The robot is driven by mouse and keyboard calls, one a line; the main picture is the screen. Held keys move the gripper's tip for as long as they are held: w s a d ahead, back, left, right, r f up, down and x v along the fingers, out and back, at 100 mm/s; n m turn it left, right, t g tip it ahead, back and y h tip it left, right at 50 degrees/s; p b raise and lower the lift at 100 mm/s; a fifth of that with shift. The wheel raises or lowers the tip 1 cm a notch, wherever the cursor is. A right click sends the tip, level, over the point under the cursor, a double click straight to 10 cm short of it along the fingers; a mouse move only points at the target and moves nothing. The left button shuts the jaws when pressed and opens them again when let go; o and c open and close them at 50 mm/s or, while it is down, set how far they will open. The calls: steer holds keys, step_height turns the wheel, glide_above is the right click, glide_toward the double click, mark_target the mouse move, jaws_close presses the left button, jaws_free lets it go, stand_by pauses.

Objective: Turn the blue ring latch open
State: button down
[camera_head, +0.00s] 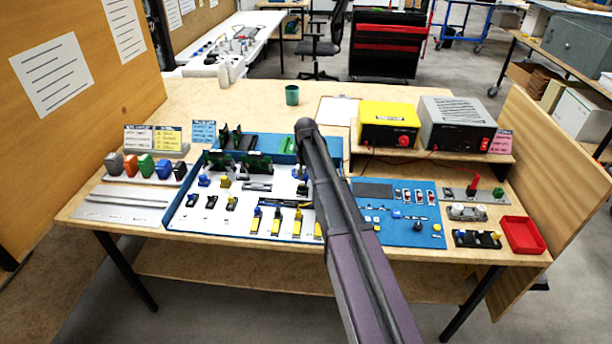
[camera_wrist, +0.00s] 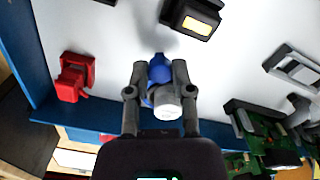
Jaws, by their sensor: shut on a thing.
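My gripper (camera_wrist: 159,72) shows in the wrist view with its two dark fingers closed on either side of a small blue part, the blue ring latch (camera_wrist: 159,70). A pale grey, round-ended cylinder (camera_wrist: 167,103) sits right by the blue part, between the fingers. The fingers hide the sides of the latch, and I cannot tell how far it is turned. In the head view my arm reaches over the white board with the blue rim (camera_head: 178,216), and it largely hides the gripper and the latch.
A red clip (camera_wrist: 72,78) stands left of my gripper, near the blue rim. A dark block with a lit yellow face (camera_wrist: 192,17) is beyond the fingertips. Green circuit boards (camera_wrist: 262,140) lie at the lower right. A yellow box (camera_head: 389,122) stands behind on a shelf.

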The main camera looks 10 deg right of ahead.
steer(key=shift+c, duration=2.4)
jaws_free()
steer(key=shift+a+m, duration=0.15)
steer(key=shift+m, duration=0.25)
steer(key=shift+a+m, duration=0.45)
steer(key=shift+m, duration=0.55)
steer(key=shift+a+m, duration=0.45)
steer(key=shift+m, duration=0.55)
step_height(320, 180, up, 14)
steer(key=p, duration=1.4)
steer(key=s+r+n+p, duration=0.3)
steer(key=s, duration=2.4)
steer(key=shift+d, duration=0.15)
steer(key=shift+w+r, duration=0.1)
